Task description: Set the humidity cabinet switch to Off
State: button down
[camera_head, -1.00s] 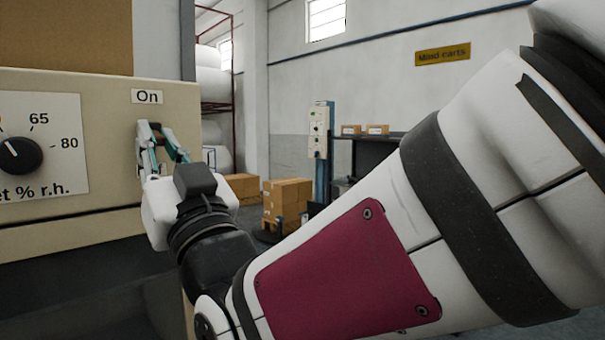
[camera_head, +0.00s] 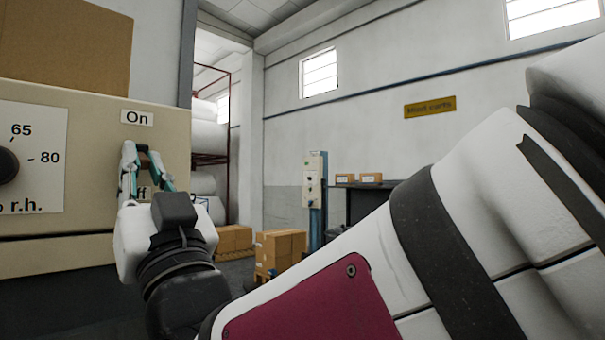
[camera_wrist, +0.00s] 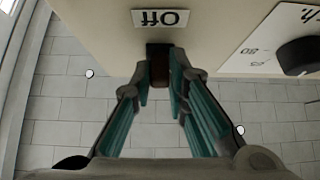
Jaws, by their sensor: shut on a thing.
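The beige humidity cabinet (camera_head: 85,205) fills the left of the head view. Its "On" label (camera_head: 137,117) sits above the switch; the "Off" label (camera_head: 144,193) below is partly hidden by my fingers. The "Off" label (camera_wrist: 160,18) reads upside down in the wrist view. My gripper (camera_head: 142,153) is at the cabinet face, shut on the small dark brown switch (camera_wrist: 159,66). The switch lies between the fingertips in the wrist view, and the fingers cover much of it in the head view. I cannot tell clearly which way it is tilted.
A black humidity dial (camera_head: 8,165) is left of the switch; it also shows in the wrist view (camera_wrist: 298,56). A cardboard box (camera_head: 65,45) stands on the cabinet. Stacked cartons (camera_head: 280,250) and a control post (camera_head: 315,185) stand further back.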

jog(key=c, duration=1.6)
grip_release()
jog(key=shift+o, duration=0.2)
jog(key=v, duration=1.2)
